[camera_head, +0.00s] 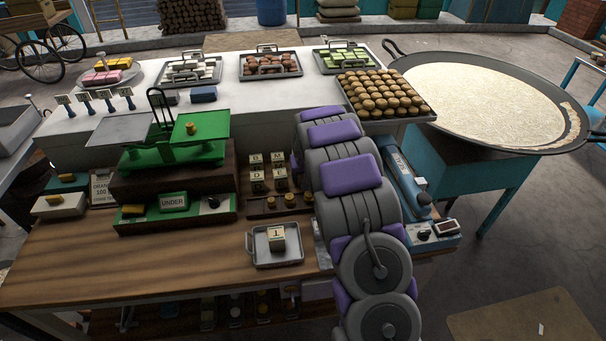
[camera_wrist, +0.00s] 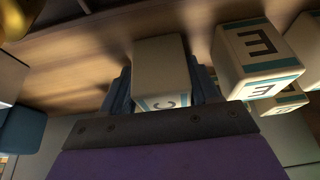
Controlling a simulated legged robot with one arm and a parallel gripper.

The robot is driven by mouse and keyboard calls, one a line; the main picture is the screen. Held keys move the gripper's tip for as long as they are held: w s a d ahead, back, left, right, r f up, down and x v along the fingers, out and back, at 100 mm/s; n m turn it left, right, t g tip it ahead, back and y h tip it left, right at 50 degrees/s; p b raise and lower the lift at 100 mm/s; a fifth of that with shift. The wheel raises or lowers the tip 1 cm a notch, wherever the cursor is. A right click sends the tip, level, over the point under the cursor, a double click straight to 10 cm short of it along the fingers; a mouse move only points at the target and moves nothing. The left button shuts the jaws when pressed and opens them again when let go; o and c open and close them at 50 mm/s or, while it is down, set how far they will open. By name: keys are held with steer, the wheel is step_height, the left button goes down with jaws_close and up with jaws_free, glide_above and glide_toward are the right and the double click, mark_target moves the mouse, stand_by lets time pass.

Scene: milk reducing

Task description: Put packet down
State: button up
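A cream packet with a blue-green band and the letter C (camera_wrist: 162,65) sits between the two fingers of my gripper (camera_wrist: 161,88) in the wrist view. The fingers lie close against its sides, and the gripper looks shut on it. Beside it on the right stands a packet marked E (camera_wrist: 258,58). In the head view my purple and grey arm hides my gripper and the held packet. Several lettered packets (camera_head: 256,176) stand on the rack left of my arm. One packet marked T (camera_head: 277,238) stands on a small metal tray (camera_head: 262,262) on the wooden counter.
A green balance scale (camera_head: 170,155) stands left, with a brass weight on its right pan. Brass weights (camera_head: 290,201) line the rack near my arm. A blue sealing device (camera_head: 405,185) is right of my arm. The wooden counter (camera_head: 130,265) is clear at front left.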

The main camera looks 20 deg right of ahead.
steer(key=shift+a, duration=0.45)
steer(key=shift+d+r, duration=0.15)
steer(key=shift+s+r, duration=0.2)
steer(key=shift+r, duration=0.45)
steer(key=p+v, duration=0.2)
steer(key=v, duration=0.9)
steer(key=s+a+r+g, duration=0.1)
steer(key=s+a+r, duration=0.25)
steer(key=s, duration=0.45)
steer(key=s+a+r+n+g+y, duration=0.1)
steer(key=s+a+r, duration=0.1)
steer(key=s+a, duration=0.4)
steer(key=s+a+r+g, duration=0.1)
steer(key=s+a+r, duration=0.25)
steer(key=s, duration=0.55)
steer(key=s+a+n+g, duration=0.1)
steer(key=s+a, duration=0.1)
steer(key=s, duration=0.9)
steer(key=s+a+n+g, duration=0.1)
steer(key=s+a+g, duration=0.1)
steer(key=s, duration=1)
steer(key=shift+s+a+r, duration=0.2)
steer(key=shift+s+a, duration=0.05)
steer(key=shift+a, duration=0.45)
